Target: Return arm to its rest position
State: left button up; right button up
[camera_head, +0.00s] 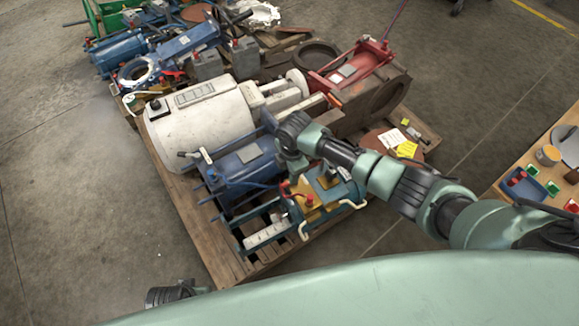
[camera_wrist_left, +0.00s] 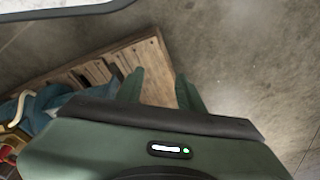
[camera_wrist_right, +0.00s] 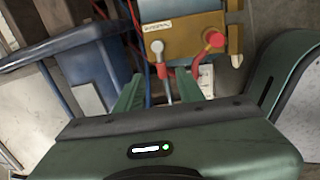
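My right arm reaches in from the right in the head view, out over the loaded wooden pallet (camera_head: 228,262). Its gripper (camera_head: 297,172) points down beside a blue motor (camera_head: 245,172) and a yellow unit with red knobs (camera_head: 308,196). In the right wrist view the fingers (camera_wrist_right: 159,92) stand apart. A grey round-knobbed lever (camera_wrist_right: 158,60) shows between them, with no clear grip on it. In the left wrist view my left gripper (camera_wrist_left: 160,90) is open and empty, above the pallet edge and floor. I cannot make out the left fingers in the head view.
A large white motor (camera_head: 200,115) and a red cylinder frame (camera_head: 352,66) lie on the same pallet. More scrap lies at the upper left. A wooden table (camera_head: 527,161) with a blue tray (camera_head: 530,187) stands at the right. The floor left of the pallet is clear.

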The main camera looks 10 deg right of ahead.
pick_arm(q)
jog(key=shift+s+f, duration=0.15)
jog(key=shift+f, duration=0.35)
pick_arm(e)
jog(key=shift+r, duration=0.35)
